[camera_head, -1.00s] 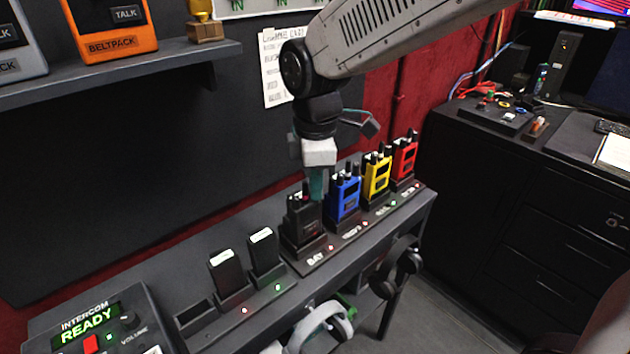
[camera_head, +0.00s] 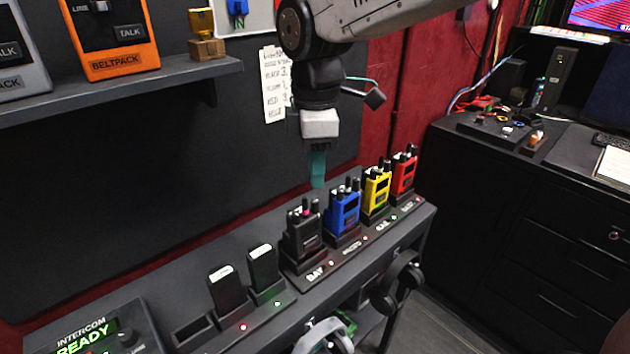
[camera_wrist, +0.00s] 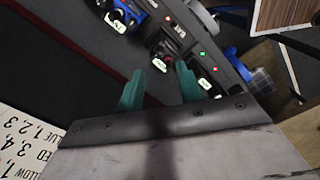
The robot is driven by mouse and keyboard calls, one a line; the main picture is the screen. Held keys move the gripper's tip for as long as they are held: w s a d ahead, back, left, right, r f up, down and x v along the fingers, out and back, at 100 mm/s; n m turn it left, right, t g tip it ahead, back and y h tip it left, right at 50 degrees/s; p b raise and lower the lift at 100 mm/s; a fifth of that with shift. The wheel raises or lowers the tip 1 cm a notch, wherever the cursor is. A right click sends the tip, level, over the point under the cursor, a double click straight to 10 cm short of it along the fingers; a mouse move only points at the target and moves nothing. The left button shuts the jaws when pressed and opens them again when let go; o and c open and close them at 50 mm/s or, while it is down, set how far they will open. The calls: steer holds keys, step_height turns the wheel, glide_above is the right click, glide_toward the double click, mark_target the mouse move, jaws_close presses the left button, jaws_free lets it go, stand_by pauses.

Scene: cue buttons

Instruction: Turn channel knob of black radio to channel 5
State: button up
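The black radio (camera_head: 304,238) stands upright in the left-hand slot of the charger row, with antenna and knobs on top. One knob has a pinkish mark; its channel setting is too small to read. The black radio also shows in the wrist view (camera_wrist: 160,46), top towards the camera, beyond my fingertips. My gripper (camera_head: 318,186) points down with teal fingers just above and slightly right of the black radio's top, apart from it. In the wrist view my gripper (camera_wrist: 162,67) has its two fingers spread, with nothing held between them.
Blue (camera_head: 344,209), yellow (camera_head: 376,187) and red (camera_head: 404,172) radios stand close on the right. Two black battery packs (camera_head: 228,292) stand at the left. A handwritten paper (camera_head: 273,85) hangs on the wall behind. A shelf (camera_head: 120,92) juts out upper left.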

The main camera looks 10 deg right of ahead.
mark_target(315, 201)
steer(key=shift+r, duration=0.35)
steer(key=n, duration=0.3)
steer(key=shift+r+n, duration=0.2)
steer(key=shift+n, duration=0.1)
steer(key=shift+f+n, duration=0.1)
steer(key=shift+n, duration=0.3)
step_height(315, 201, down, 8)
steer(key=shift+w+r, duration=0.1)
steer(key=shift+r, duration=0.1)
jaws_close()
